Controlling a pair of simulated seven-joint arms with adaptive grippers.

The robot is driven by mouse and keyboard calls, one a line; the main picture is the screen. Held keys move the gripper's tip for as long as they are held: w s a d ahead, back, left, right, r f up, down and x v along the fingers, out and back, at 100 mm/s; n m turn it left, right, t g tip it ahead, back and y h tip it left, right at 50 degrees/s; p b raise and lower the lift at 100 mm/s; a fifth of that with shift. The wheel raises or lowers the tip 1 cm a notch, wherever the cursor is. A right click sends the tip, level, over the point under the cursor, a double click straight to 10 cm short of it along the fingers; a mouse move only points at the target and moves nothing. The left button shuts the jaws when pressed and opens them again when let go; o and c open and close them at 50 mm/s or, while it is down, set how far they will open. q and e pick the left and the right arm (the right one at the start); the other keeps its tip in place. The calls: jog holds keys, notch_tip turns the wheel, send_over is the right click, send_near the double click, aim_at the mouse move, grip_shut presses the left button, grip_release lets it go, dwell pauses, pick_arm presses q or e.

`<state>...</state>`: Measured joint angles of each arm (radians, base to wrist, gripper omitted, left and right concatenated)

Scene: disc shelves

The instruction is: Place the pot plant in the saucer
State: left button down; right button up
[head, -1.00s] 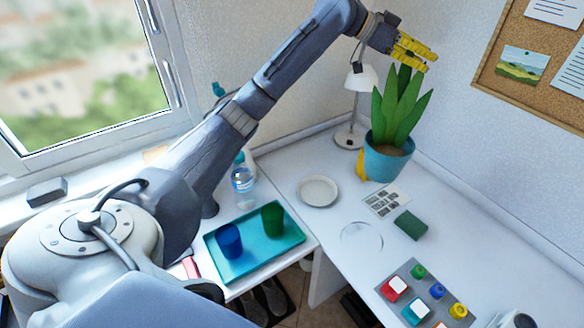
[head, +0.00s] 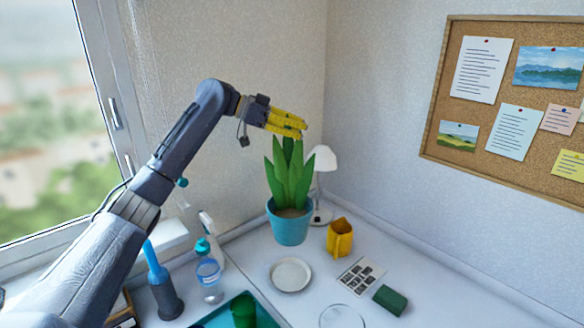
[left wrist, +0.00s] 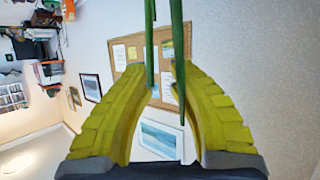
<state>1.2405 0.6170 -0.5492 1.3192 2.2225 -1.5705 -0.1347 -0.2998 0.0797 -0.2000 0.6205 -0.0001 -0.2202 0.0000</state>
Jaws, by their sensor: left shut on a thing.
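The pot plant (head: 289,224) has upright green leaves and a blue pot. My left gripper (head: 291,128) has yellow fingers shut on its leaf tips from above. In the left wrist view, green leaves (left wrist: 152,45) run between the fingers (left wrist: 167,78). The plant hangs upright and its pot appears clear of the desk, though the gap is hard to judge. The pale round saucer (head: 291,275) lies empty on the desk, below the pot in the picture. My right gripper is not in view.
A yellow mug (head: 340,238) stands right of the pot, and a white lamp (head: 322,160) behind it. A spray bottle (head: 208,272) and teal tray (head: 219,316) are at left. A printed card (head: 361,276), green block (head: 390,300) and clear round dish (head: 342,317) lie right.

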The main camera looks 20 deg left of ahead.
aim_at(297, 188)
pick_arm(q)
notch_tip(297, 188, down, 19)
jog(key=shift+r, duration=0.1)
dwell(0.9)
jog(key=c, duration=1.6)
grip_release()
jog(key=shift+f, duration=0.3)
jog(key=o, duration=0.4)
jog(key=shift+c, duration=0.2)
jog(key=shift+r, duration=0.1)
jog(key=v, duration=1.2)
